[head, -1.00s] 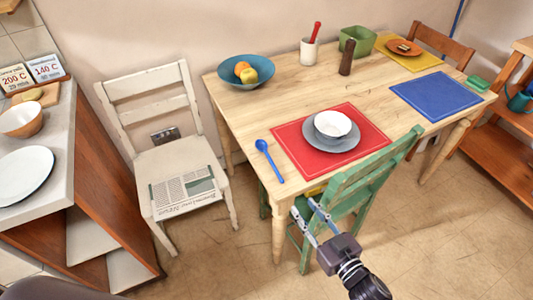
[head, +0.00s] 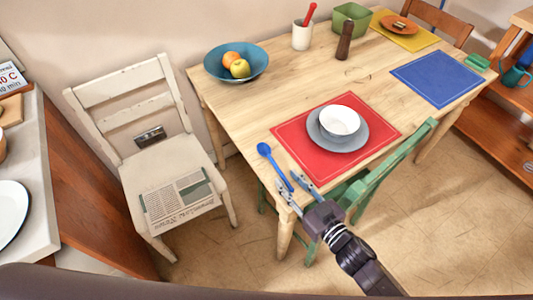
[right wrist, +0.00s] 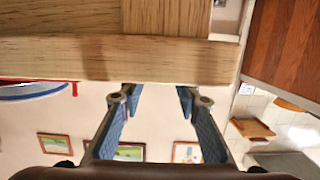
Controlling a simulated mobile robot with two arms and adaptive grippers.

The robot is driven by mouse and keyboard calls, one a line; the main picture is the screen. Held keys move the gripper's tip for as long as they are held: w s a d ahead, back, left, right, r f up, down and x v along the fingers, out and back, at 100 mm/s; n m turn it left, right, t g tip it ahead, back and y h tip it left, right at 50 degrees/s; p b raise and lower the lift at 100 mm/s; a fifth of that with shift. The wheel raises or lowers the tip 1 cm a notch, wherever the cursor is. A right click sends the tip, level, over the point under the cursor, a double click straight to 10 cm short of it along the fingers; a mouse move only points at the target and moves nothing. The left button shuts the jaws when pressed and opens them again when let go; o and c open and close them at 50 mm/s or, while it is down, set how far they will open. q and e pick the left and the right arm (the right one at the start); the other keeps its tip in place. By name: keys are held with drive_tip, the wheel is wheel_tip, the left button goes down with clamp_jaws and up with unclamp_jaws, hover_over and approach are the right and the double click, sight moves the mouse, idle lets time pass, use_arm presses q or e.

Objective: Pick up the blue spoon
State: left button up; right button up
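The blue spoon (head: 266,153) lies on the wooden table (head: 232,104) near its front left corner, left of the red placemat (head: 287,130). Its bowl points away from me and its handle towards the front edge. My right gripper (head: 288,182) is at the table's front edge, by the end of the spoon's handle. Its fingers are apart, with nothing between them. In the right wrist view the open fingers (right wrist: 158,92) are close to the table's edge, and I cannot make out the spoon there. My left gripper is not in view.
A white bowl (head: 340,121) sits on a grey plate (head: 350,144) on the placemat. A green chair (head: 380,176) stands against the table's front, right of my gripper. A white chair (head: 160,155) with a newspaper (head: 178,198) stands to the left.

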sight(278, 168)
drive_tip(key=x, duration=0.4)
drive_tip(key=r+p+x, duration=0.1)
drive_tip(key=x, duration=0.1)
drive_tip(key=shift+w+a+f, duration=0.1)
drive_tip(key=shift+w+a, duration=0.05)
drive_tip(key=shift+a, duration=0.05)
drive_tip(key=shift+w+a+f, duration=0.15)
drive_tip(key=shift+w+a, duration=0.2)
drive_tip(key=shift+w, duration=0.1)
drive_tip(key=shift+c, duration=0.5)
clamp_jaws()
